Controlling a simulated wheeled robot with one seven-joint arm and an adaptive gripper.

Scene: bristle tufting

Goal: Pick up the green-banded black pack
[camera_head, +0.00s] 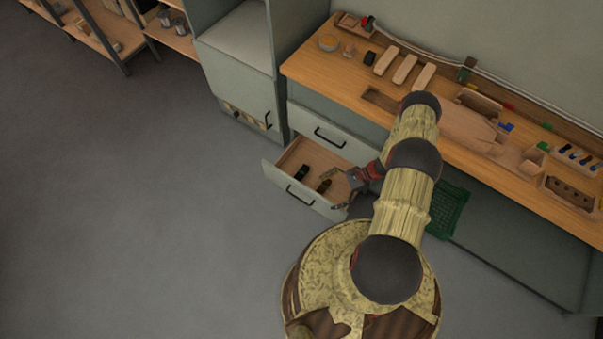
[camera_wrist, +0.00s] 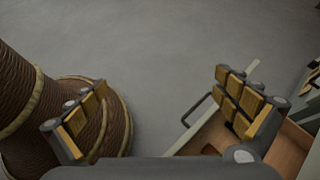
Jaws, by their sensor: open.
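Two small dark packs lie in the open drawer (camera_head: 327,157) in the head view. One dark pack (camera_head: 303,172) is nearer the drawer's left side, and another dark pack (camera_head: 323,186) lies to its right, close to my gripper. They are too small to tell which has a green band. My gripper (camera_head: 335,190) is over the right part of the drawer, with its fingers apart and nothing between them.
The drawer front (camera_head: 303,198) and its walls stand around the packs. A closed drawer (camera_head: 330,132) is above it, under the wooden workbench (camera_head: 345,62). A green crate (camera_head: 448,208) is right of my arm. Open floor (camera_head: 140,200) lies to the left.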

